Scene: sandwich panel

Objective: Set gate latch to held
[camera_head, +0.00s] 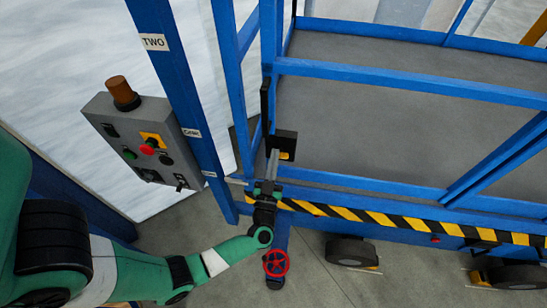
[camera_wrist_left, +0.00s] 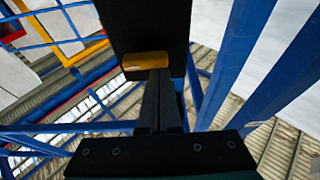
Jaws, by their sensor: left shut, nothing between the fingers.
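The gate latch is a black box (camera_head: 284,143) on the blue gate post, with a small yellow part (camera_head: 285,156) at its lower edge. In the left wrist view the black latch plate (camera_wrist_left: 148,25) fills the top centre, and the yellow part (camera_wrist_left: 146,60) lies just beyond my fingertips. My left gripper (camera_head: 273,156) is shut and empty, its fingers pointing up at the latch's lower side. It also shows in the left wrist view (camera_wrist_left: 158,75), with the tips at or very near the yellow part; I cannot tell whether they touch. My right gripper is not in view.
A grey control box (camera_head: 143,140) with buttons and an amber beacon hangs on the blue post at the left. Blue rails (camera_head: 410,80) and a yellow-black striped beam (camera_head: 400,221) border the grey platform (camera_head: 380,125). A red handwheel (camera_head: 276,263) stands below my left wrist.

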